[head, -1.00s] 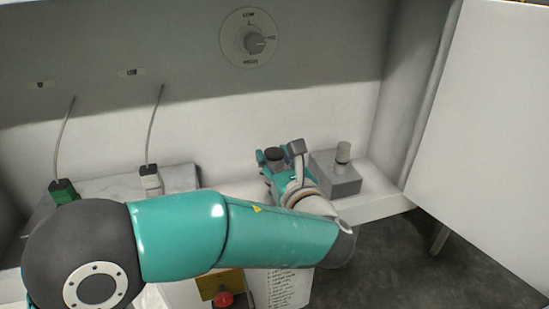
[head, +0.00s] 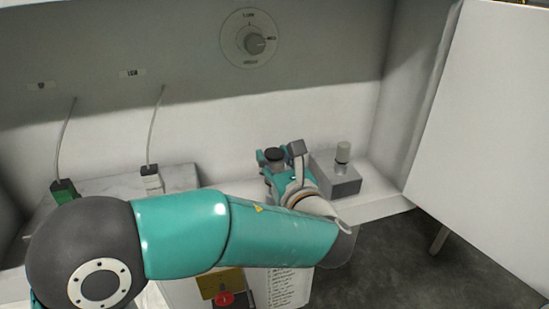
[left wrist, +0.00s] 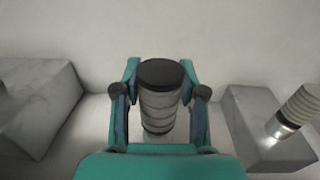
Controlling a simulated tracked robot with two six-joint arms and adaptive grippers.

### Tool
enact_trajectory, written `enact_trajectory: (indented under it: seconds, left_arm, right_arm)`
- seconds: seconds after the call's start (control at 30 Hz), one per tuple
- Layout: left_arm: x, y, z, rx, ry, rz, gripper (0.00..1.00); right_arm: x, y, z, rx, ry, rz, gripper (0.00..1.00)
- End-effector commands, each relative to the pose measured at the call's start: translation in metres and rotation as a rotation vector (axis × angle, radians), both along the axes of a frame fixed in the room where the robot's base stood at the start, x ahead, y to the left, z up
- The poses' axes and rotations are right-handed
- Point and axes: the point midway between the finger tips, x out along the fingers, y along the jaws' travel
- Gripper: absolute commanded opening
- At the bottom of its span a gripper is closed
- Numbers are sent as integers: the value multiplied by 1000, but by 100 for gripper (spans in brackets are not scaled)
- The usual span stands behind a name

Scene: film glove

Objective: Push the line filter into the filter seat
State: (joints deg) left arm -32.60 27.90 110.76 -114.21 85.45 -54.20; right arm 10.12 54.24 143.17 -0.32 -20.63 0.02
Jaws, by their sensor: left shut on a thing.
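The line filter (left wrist: 160,108) appears to be the upright, ribbed grey cylinder with a black cap in the left wrist view. Its black cap also shows in the head view (head: 274,154). My left gripper (left wrist: 160,112) is shut around its sides, with one finger on either side, close to the back wall. The cylinder's lower end is hidden behind the gripper, so I cannot tell what it stands on. I cannot make out the filter seat for certain. My right gripper is not in view.
A grey block (head: 336,180) with a light ribbed cylinder (head: 343,152) standing on it is just right of the gripper. A marble-like slab (head: 182,178) with cable plugs is to the left. A dial (head: 254,43) is on the back wall. A white panel (head: 487,130) stands at the right.

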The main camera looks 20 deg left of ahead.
Motion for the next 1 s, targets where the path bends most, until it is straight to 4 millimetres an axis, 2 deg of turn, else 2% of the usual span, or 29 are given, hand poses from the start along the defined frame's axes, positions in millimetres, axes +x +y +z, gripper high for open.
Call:
enact_trajectory:
  seconds: [0.67, 1.0]
  left_arm:
    - [0, 0, 0, 0, 0, 0, 5]
    - [0, 0, -7, 0, 0, 0, 5]
  right_arm:
    - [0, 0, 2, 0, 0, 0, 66]
    - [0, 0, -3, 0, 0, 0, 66]
